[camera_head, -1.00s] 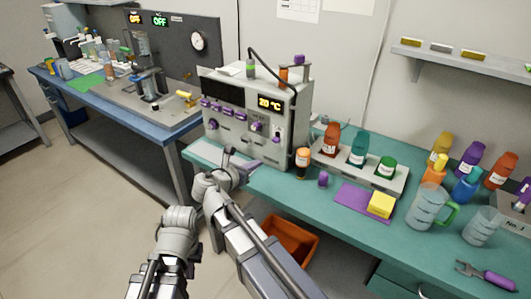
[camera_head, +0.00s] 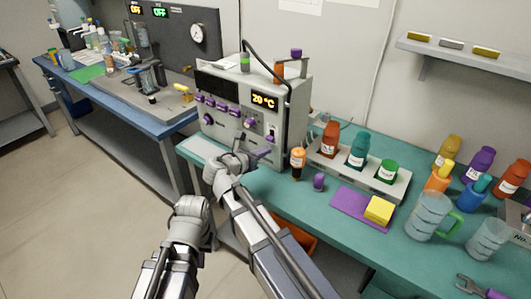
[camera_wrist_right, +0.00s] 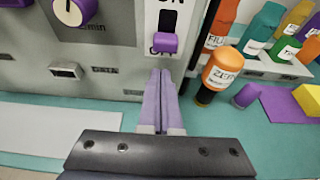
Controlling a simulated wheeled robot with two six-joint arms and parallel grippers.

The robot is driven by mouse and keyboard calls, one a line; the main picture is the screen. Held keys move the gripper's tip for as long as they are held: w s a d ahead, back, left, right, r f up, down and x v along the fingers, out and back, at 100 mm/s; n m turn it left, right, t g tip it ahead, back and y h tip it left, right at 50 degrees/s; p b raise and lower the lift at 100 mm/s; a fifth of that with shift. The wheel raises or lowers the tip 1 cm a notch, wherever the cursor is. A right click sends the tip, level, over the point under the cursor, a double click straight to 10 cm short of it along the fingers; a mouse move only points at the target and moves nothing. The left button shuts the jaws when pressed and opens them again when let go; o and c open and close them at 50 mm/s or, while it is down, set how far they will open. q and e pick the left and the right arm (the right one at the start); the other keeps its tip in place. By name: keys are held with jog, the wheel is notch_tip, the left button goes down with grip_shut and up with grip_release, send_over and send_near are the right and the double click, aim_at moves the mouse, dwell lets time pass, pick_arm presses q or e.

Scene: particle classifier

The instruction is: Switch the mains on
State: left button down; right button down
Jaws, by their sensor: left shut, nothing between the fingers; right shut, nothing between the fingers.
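The mains switch is a small purple lever (camera_wrist_right: 165,43) on a white plate, seen in the right wrist view. It sits low, just at the OFF lettering, with ON lettering above. The switch is on the right front of the grey instrument (camera_head: 237,108), which shows 20 °C in the head view. My right gripper (camera_head: 268,152) is shut and empty; in the wrist view its fingertips (camera_wrist_right: 160,72) lie just below the lever, and contact cannot be judged. My left gripper (camera_head: 190,207) is low, left of the right arm, with its fingers hard to make out.
An orange bottle (camera_head: 298,163) and a purple cap (camera_head: 319,182) stand right of the instrument. A rack (camera_head: 345,165) holds several bottles behind them. A yellow block (camera_head: 379,209) lies on a purple pad (camera_head: 346,203). A pale mat (camera_head: 203,150) lies before the instrument.

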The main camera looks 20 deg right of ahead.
aim_at(268, 138)
jog(key=shift+r+p, duration=0.35)
jog(key=shift+r, duration=0.4)
pick_arm(q)
notch_tip(268, 138, up, 2)
jog(key=shift+w+d+r+p, duration=0.1)
jog(key=shift+d+p, duration=0.05)
jog(key=shift+p, duration=0.2)
pick_arm(e)
jog(key=shift+r, duration=0.3)
jog(key=shift+d, duration=0.1)
